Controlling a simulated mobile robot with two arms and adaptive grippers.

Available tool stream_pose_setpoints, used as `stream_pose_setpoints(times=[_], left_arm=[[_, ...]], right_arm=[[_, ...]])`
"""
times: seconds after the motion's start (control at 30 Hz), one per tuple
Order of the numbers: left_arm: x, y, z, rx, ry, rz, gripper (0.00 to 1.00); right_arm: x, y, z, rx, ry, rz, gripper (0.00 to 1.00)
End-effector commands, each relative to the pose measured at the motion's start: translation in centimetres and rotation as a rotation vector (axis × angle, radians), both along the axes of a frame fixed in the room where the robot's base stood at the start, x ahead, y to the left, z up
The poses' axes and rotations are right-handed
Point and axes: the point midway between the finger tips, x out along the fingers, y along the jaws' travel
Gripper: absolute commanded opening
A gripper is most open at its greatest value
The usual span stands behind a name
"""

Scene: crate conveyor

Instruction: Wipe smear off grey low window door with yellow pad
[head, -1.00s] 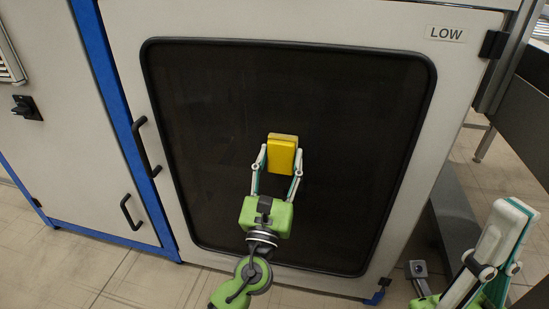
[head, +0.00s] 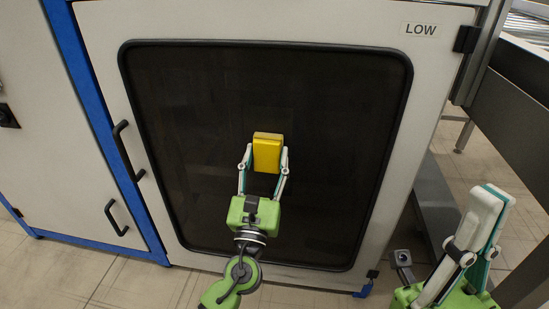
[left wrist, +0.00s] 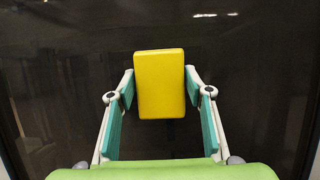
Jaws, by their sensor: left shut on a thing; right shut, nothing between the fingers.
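The grey door (head: 100,60) with the LOW label has a dark window (head: 200,110) in a black rounded frame. My left gripper (head: 266,158) is shut on the yellow pad (head: 267,152) in front of the middle of the window. The pad also shows upright between the fingers in the left wrist view (left wrist: 160,85). I cannot tell whether the pad touches the glass. No smear can be made out on the dark glass. My right gripper (head: 492,200) is shut and empty at the lower right, apart from the door.
Black handles (head: 127,150) stand out at the door's left edge and on the neighbouring panel (head: 115,217). A blue frame post (head: 85,80) runs between them. A hinge (head: 467,39) and dark conveyor structure (head: 515,85) lie to the right. The tiled floor (head: 60,275) is clear at the lower left.

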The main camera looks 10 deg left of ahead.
Motion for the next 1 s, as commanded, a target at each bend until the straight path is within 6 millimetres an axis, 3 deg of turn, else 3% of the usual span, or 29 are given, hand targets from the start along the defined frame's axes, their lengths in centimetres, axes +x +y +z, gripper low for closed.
stream_pose_setpoints(times=[0.03,0.27,0.6,1.0], left_arm=[[0.2,0.9,0.1,-0.001,0.0,0.012,0.29],[0.3,1.8,0.0,-0.001,0.0,0.016,0.3],[0.2,4.6,0.0,-0.002,0.001,0.014,0.29],[0.2,6.5,0.0,0.0,0.0,0.012,0.29]], right_arm=[[0.0,0.0,0.1,0.0,-0.001,0.0,0.0],[-0.1,0.0,0.2,0.001,-0.002,0.0,0.0],[0.0,0.0,-0.1,0.0,0.012,0.0,0.0],[0.2,0.0,-0.3,-0.001,0.016,0.0,0.0]])
